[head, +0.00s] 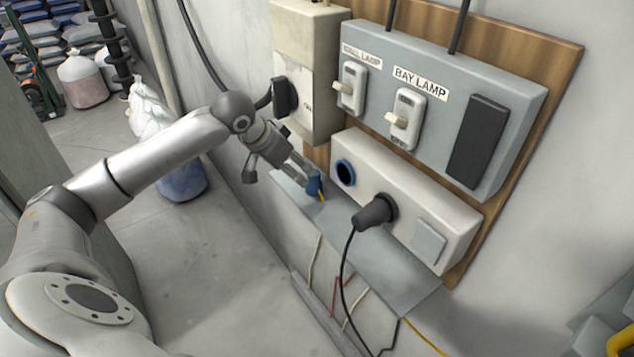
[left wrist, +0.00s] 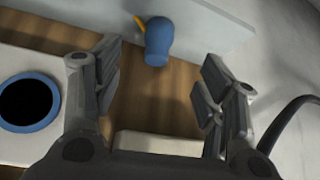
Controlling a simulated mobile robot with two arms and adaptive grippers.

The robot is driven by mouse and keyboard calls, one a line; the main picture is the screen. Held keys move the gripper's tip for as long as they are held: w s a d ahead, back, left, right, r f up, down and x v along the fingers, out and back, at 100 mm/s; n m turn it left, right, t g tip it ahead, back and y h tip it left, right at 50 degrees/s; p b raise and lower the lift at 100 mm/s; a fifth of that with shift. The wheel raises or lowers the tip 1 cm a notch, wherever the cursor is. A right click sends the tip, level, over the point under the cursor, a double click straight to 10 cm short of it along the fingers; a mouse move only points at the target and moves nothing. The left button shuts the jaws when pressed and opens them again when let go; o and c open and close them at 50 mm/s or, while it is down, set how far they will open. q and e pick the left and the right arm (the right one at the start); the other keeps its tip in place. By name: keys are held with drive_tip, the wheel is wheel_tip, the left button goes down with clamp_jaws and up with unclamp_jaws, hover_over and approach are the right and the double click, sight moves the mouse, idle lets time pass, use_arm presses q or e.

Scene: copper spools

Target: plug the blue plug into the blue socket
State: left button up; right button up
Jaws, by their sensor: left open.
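The blue plug (head: 314,182) lies on the grey shelf below the socket box, near its left end, with a yellow cord. In the left wrist view the blue plug (left wrist: 157,42) shows ahead, between the open fingers but beyond their tips. The blue socket (head: 345,172) is a blue ring around a dark hole at the left end of the white socket box; it also shows in the left wrist view (left wrist: 29,102), left of the fingers. My left gripper (head: 298,169) is open and empty, close to the plug. My right gripper is not in view.
A black plug (head: 375,212) sits in the socket box (head: 413,211), right of the blue socket. Above is a grey switch panel (head: 440,108) with lamp switches; a beige switch box (head: 312,75) stands near my left gripper. Cords hang below the shelf (head: 383,272).

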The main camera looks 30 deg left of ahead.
sight(309, 180)
use_arm(q)
drive_tip(key=p+x, duration=0.1)
drive_tip(key=x, duration=0.4)
drive_tip(key=shift+w+d+r, duration=0.1)
drive_tip(key=shift+w+d, duration=0.05)
drive_tip(key=shift+w, duration=0.05)
drive_tip(key=shift+w+f, duration=0.15)
drive_tip(key=shift+f, duration=0.25)
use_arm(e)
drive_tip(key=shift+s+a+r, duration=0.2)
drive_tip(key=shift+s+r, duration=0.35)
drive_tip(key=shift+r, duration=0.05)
